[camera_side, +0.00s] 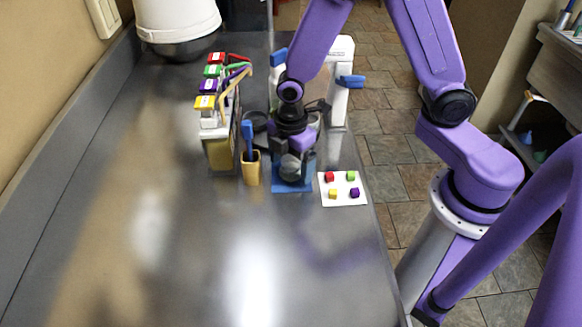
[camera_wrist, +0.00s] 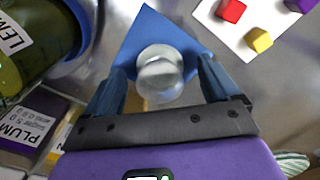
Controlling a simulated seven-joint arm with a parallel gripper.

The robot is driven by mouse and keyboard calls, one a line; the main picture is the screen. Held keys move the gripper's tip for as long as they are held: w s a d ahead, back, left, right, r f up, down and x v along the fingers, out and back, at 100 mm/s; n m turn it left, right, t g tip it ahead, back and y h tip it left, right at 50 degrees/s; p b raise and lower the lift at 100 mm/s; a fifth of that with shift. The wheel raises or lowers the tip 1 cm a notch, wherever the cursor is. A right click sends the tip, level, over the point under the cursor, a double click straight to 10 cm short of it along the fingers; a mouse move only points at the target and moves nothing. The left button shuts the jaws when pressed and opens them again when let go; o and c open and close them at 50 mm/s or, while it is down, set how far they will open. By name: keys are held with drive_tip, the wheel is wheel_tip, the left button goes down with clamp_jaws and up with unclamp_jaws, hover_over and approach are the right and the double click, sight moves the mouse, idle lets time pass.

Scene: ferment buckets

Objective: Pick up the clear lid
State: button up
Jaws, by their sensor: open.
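The clear lid (camera_wrist: 160,72) is a round, see-through piece over a blue mat (camera_wrist: 150,32) in the wrist view. In the side view a greyish round shape, probably the lid (camera_side: 291,168), shows just below my gripper (camera_side: 293,150) over the blue mat (camera_side: 292,188). My gripper (camera_wrist: 162,78) is open, with one blue finger on each side of the lid in the wrist view. I see gaps between the lid and the fingers. What is under the lid is hard to make out.
A white card (camera_side: 343,200) with several coloured cubes lies to the right. A yellow holder (camera_side: 251,170) with a blue-handled tool and coloured-top containers (camera_side: 207,102) stand left. A large jar labelled LEMON (camera_wrist: 35,40) is close on the left. The front counter (camera_side: 200,270) is clear.

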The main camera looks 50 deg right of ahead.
drive_tip(key=shift+c, duration=0.3)
drive_tip(key=c, duration=1.1)
drive_tip(key=shift+r, duration=0.15)
